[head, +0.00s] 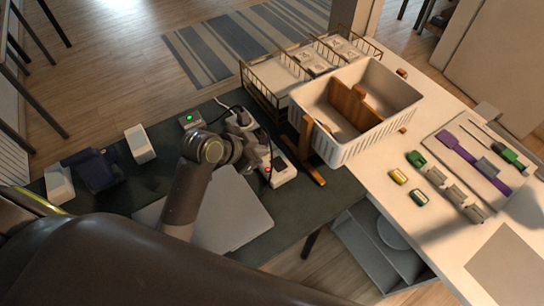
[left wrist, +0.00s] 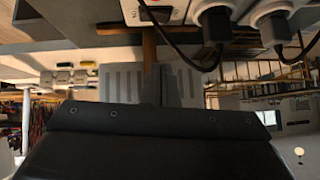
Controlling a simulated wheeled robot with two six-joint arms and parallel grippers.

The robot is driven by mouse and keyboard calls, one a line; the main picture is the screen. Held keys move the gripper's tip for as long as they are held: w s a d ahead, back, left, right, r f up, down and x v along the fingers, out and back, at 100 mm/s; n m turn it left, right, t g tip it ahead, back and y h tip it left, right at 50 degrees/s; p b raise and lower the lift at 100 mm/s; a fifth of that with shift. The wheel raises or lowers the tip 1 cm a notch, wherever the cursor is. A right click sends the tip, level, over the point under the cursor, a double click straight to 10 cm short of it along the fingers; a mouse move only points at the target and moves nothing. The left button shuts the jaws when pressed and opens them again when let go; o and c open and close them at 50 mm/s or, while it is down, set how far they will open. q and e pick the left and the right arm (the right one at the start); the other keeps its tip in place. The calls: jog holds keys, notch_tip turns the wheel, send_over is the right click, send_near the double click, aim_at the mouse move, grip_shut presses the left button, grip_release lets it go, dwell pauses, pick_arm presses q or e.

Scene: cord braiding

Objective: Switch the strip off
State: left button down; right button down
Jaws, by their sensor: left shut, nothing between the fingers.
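The white power strip (head: 284,176) lies on the dark mat, with black plugs and cords in it. A red spot glows at its near end, beside my left gripper (head: 268,158). In the left wrist view the strip (left wrist: 172,14) runs along the top edge, with two dark plugs to the right of a partly cut-off switch end. My left gripper's fingers (left wrist: 161,84) are together and empty, just below the strip in that view. The arm and gripper hide part of the strip in the head view. I cannot tell whether the fingertips touch the strip. My right gripper is not in view.
A small box (head: 190,119) with a green light is at the left. A grey laptop-like slab (head: 232,222) lies in front. A wire rack (head: 262,92) stands behind.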

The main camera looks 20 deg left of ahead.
pick_arm(q)
send_over(279, 159)
jog(key=s, duration=0.2)
jog(key=f, duration=0.3)
jog(key=a+f, duration=0.1)
jog(key=f, duration=0.1)
jog(key=shift+s+p, duration=0.2)
jog(key=shift+p, duration=0.1)
notch_tip(279, 159, down, 2)
jog(key=shift+a+f, duration=0.2)
jog(key=shift+f, duration=0.6)
jog(key=shift+w+a+f, duration=0.1)
jog(key=shift+f, duration=0.15)
jog(key=shift+p, duration=0.3)
